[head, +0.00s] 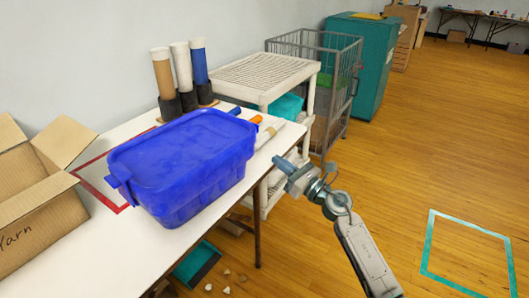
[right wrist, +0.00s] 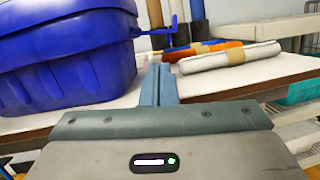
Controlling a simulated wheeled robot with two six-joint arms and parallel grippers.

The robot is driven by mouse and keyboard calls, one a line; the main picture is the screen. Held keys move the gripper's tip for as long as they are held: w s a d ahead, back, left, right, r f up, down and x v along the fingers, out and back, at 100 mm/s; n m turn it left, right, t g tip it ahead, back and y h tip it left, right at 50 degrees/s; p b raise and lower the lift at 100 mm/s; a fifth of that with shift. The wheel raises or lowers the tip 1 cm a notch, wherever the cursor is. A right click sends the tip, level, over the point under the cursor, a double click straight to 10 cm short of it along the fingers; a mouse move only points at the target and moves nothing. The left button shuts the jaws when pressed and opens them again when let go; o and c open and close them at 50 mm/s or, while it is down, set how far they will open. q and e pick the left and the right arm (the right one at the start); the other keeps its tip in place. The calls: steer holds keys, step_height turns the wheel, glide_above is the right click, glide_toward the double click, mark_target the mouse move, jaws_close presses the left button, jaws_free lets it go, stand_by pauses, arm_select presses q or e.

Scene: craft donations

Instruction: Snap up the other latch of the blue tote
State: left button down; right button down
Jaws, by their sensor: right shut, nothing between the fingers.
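The blue tote (head: 180,185) stands on the white table with its blue lid (head: 180,140) on. In the head view a latch (head: 115,182) juts from its left end; I cannot tell whether it is fastened. In the right wrist view another latch (right wrist: 160,31) sticks outward from the tote's right end, with an upturned tip, apart from the wall. My right gripper (head: 283,165) is shut and empty, off the table's right edge and to the right of the tote. Its closed fingers (right wrist: 159,84) point toward the table, below the latch and not visibly touching it. My left gripper is out of view.
Rolls (head: 268,134) lie on the table behind the tote, near the fingers. Upright rolls in dark holders (head: 187,100) stand farther back. An open cardboard box (head: 40,215) is at left. A white shelf cart (head: 265,75) stands beyond the table. Floor at right is clear.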

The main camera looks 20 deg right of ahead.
steer(key=p+x, duration=0.1)
steer(key=x, duration=0.8)
steer(key=shift+w+a, duration=0.1)
steer(key=shift+w, duration=0.1)
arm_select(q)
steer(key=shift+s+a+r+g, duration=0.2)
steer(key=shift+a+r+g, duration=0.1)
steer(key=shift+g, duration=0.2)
